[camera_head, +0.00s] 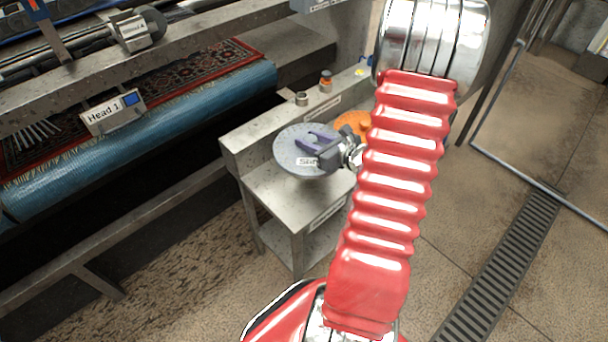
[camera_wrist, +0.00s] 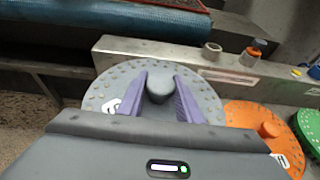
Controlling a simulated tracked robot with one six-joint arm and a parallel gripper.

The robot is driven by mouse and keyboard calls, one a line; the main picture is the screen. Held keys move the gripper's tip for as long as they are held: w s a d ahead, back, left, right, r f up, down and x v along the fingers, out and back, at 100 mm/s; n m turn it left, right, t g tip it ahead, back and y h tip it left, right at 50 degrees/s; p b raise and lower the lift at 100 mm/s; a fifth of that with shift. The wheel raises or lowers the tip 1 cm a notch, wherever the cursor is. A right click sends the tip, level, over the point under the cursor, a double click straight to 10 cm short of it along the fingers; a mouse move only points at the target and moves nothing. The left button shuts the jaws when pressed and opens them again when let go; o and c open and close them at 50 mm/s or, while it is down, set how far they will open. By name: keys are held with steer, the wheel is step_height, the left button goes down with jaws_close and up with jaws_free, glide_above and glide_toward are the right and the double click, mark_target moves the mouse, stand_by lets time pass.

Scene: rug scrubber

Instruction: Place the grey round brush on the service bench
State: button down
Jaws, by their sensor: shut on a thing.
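The grey round brush (camera_head: 284,148) is a flat disc with a central knob and a white label, seen over the upper part of the metal service bench (camera_head: 270,190). My gripper (camera_head: 313,141) has its purple fingers shut on the brush's knob. In the wrist view, the fingers (camera_wrist: 160,88) stand either side of the knob, and the disc (camera_wrist: 209,98) spreads around them. The disc looks roughly level. Whether its underside touches the bench is hidden. The bench's back ledge (camera_wrist: 135,52) runs behind the disc.
An orange round brush (camera_wrist: 240,117) lies right of the grey one, with a green one (camera_wrist: 312,128) beyond it. Small bottles (camera_head: 326,80) stand on the ledge. The rug machine with a blue roll (camera_head: 150,125) is at left. Open floor (camera_head: 450,240) lies right.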

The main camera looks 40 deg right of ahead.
mark_target(307, 154)
steer(key=shift+w+a, duration=0.2)
steer(key=shift+w, duration=0.05)
steer(key=shift+f, duration=2.85)
steer(key=shift+f, duration=0.1)
steer(key=shift+f, duration=2)
steer(key=shift+f, duration=0.1)
steer(key=c, duration=1.3)
jaws_free()
steer(key=shift+a, duration=0.1)
